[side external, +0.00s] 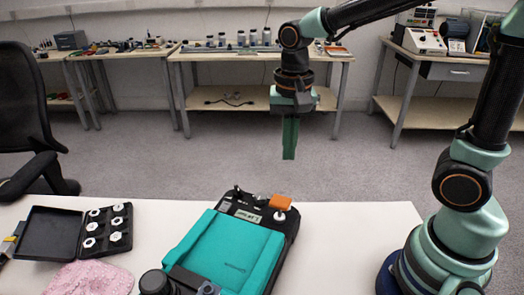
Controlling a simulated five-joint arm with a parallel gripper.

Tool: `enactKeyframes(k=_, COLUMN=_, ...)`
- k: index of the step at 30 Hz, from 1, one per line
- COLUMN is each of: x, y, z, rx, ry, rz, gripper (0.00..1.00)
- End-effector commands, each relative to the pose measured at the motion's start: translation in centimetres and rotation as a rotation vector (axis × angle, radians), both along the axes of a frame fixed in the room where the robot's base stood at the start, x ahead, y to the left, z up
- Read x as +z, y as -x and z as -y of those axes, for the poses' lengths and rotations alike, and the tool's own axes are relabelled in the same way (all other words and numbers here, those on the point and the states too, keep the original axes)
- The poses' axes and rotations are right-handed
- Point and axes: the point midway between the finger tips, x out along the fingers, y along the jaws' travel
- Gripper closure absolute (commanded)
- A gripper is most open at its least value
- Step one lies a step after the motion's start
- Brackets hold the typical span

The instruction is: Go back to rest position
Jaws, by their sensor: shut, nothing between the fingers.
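My gripper (289,138) hangs from my arm at the upper middle of the side external view. It points straight down and its green fingers are shut with nothing held. It is well above the table, over the far edge as seen here, and touches nothing. Below it on the white table (355,225) lies a black device with a teal cover (225,250). An orange block (281,202) and a white knob sit at the device's far right corner.
An open black case (52,233) with several white hexagonal pieces lies at the left, beside a pink cloth (92,279). A black chair (25,120) stands at the far left. Workbenches line the wall behind. The table right of the device is clear up to my base.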

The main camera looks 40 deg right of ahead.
Motion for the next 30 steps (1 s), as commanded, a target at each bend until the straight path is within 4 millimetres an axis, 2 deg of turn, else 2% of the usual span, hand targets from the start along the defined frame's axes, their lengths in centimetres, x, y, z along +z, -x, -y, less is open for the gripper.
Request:
enactKeyframes(k=8, x=0.9, y=0.4, z=0.6, rx=0.073, ry=-0.004, rz=0.054, gripper=1.00)
enactKeyframes(k=15, x=3.6, y=2.2, z=2.7, rx=0.393, ry=0.037, rz=0.260, gripper=1.00)
enactKeyframes(k=21, x=4.9, y=3.6, z=4.1, rx=0.638, ry=0.130, rz=0.401, gripper=1.00)
enactKeyframes(k=30, x=5.3, y=4.2, z=4.8, rx=0.769, ry=0.198, rz=0.462, gripper=1.00)
